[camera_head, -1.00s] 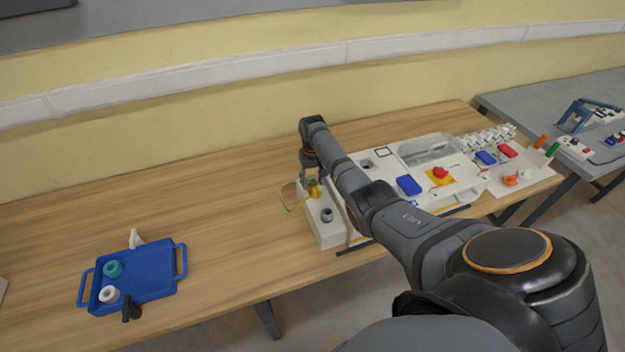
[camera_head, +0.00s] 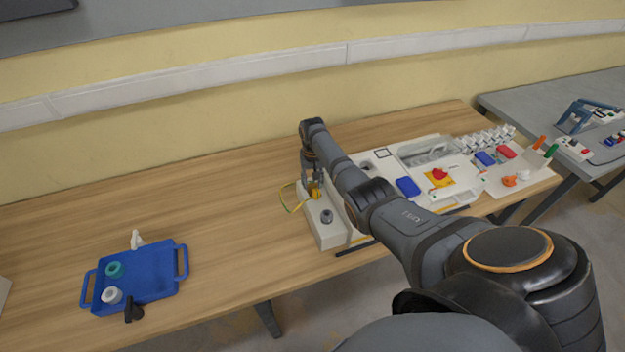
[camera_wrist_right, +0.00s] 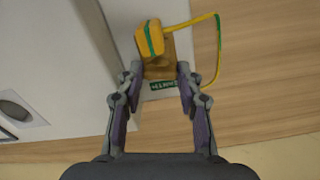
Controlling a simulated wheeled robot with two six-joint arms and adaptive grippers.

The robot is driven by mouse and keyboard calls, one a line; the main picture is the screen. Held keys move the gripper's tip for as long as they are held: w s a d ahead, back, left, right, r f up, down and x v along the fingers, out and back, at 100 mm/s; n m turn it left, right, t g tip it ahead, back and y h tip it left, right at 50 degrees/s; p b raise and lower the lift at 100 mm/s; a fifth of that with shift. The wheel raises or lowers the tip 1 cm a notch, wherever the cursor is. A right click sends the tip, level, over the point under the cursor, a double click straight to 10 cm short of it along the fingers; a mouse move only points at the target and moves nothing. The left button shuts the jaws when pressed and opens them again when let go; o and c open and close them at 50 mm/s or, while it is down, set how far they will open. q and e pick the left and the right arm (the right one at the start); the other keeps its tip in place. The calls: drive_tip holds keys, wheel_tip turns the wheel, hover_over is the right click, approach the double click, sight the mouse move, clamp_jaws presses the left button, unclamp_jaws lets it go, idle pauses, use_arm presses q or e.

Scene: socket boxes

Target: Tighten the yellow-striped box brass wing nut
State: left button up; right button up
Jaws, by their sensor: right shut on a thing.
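The brass wing nut (camera_wrist_right: 160,72) shows in the right wrist view as a brown-gold piece between my fingertips. Beside it is a yellow block with a green stripe (camera_wrist_right: 150,40), with a yellow-green cable (camera_wrist_right: 218,52) running off it. In the head view the cable (camera_head: 287,203) loops at the left end of the white box (camera_head: 328,235). My right gripper (camera_wrist_right: 157,82) is shut on the wing nut, its two fingers on either side of it. In the head view my right gripper (camera_head: 313,190) points down over the box and partly hides the nut. My left gripper is not in view.
A blue tray (camera_head: 150,285) with a teal and a white ring lies at the left. To the right of the box stands a white panel (camera_head: 465,190) with a red knob (camera_head: 439,174) and blue parts. The table between tray and box is clear.

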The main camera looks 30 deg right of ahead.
sight(313, 183)
drive_tip(key=shift+r+m+p, duration=0.1)
drive_tip(key=shift+m+p, duration=0.6)
drive_tip(key=shift+m, duration=1.6)
drive_tip(key=o, duration=0.9)
wheel_tip(313, 183, up, 12)
